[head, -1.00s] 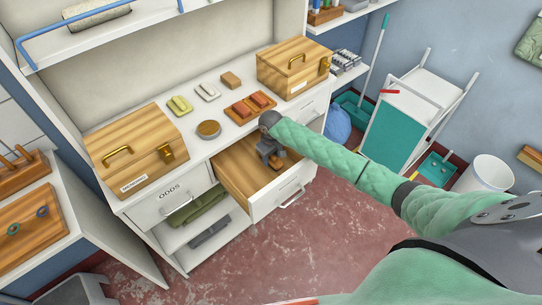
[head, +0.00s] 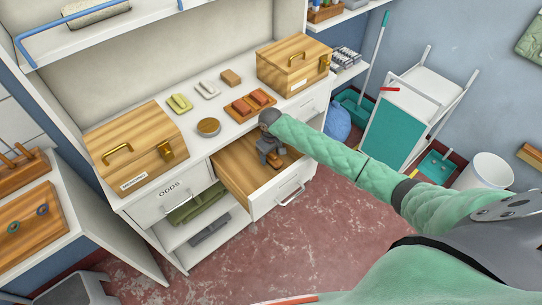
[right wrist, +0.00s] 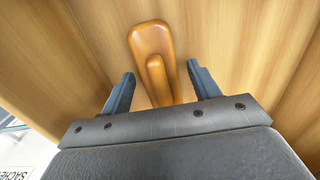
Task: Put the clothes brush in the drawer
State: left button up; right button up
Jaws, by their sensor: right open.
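The clothes brush (right wrist: 153,50), orange-brown wood with a narrow raised handle, is inside the open wooden drawer (head: 232,168). In the right wrist view it lies over the drawer's wooden floor, between my spread right fingertips (right wrist: 160,88). A gap shows on each side of it; whether it rests fully on the floor is hard to tell. In the head view my right gripper (head: 270,155) reaches down into the drawer and hides most of the brush. My left gripper is not in view.
A closed drawer labelled ODDS (head: 170,200) is left of the open one. The floor in front is clear.

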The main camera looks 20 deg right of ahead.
aim_at(271, 153)
notch_tip(271, 153, up, 10)
jog(key=b, duration=0.2)
jog(key=shift+b, duration=0.35)
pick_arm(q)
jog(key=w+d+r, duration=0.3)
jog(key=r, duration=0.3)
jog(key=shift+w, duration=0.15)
pick_arm(e)
jog(key=shift+r, duration=0.75)
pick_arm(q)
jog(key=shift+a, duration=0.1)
